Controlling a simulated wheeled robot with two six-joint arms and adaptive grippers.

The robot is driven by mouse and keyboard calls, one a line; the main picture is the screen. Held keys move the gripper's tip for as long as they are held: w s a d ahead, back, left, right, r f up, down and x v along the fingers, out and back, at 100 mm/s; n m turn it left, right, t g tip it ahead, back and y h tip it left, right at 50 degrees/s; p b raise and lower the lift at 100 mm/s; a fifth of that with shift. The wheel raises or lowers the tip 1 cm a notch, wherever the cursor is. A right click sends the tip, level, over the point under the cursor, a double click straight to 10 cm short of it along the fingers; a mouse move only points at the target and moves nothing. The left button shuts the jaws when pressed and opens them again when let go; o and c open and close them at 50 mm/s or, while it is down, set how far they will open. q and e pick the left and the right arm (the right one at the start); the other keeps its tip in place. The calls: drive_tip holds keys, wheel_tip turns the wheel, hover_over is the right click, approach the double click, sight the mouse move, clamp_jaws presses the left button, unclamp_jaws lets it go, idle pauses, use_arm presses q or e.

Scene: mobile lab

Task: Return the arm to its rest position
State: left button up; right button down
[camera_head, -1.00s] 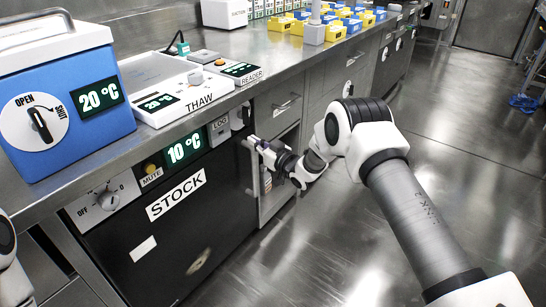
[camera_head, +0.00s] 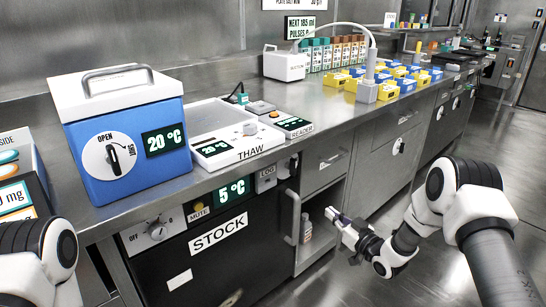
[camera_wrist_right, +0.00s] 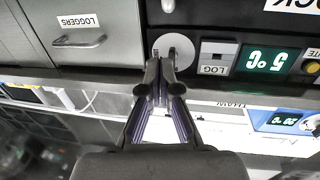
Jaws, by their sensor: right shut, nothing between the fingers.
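My right arm comes in from the right in the head view. Its gripper (camera_head: 335,216) points left, in front of an open compartment and to the right of the vertical handle (camera_head: 291,216) of the STOCK unit. It is shut and holds nothing. In the right wrist view, the picture is upside down and the shut fingers (camera_wrist_right: 162,62) show in front of a round knob and the LOG label. My left arm (camera_head: 40,255) shows only as a link at the lower left; its gripper is out of view.
The STOCK unit (camera_head: 180,268) reads 5 °C. A bottle (camera_head: 306,228) stands in the open compartment. A blue cooler (camera_head: 125,140), the THAW device (camera_head: 232,140) and yellow and blue bins (camera_head: 370,92) stand on the steel counter. The floor at right is clear.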

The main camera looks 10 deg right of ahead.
drive_tip(key=s+a+f+m+g+h, duration=0.1)
drive_tip(key=s+a+f+g, duration=0.35)
drive_tip(key=s+f, duration=0.5)
drive_tip(key=s+a+f+m+g+h, duration=0.1)
drive_tip(key=s+a+f+g, duration=0.35)
drive_tip(key=s+f, duration=0.5)
drive_tip(key=s+d+f+m+g+h, duration=0.15)
drive_tip(key=s+g, duration=0.25)
drive_tip(key=s, duration=0.8)
drive_tip(key=s+d+f+m+g+h, duration=0.1)
drive_tip(key=s+g+h, duration=0.2)
drive_tip(key=s, duration=1)
wheel_tip(320, 180, up, 25)
drive_tip(key=g+p, duration=0.1)
drive_tip(key=p, duration=2.3)
drive_tip(key=shift+s+d+p, duration=0.15)
drive_tip(key=shift+s+p, duration=0.15)
drive_tip(key=shift+p, duration=0.05)
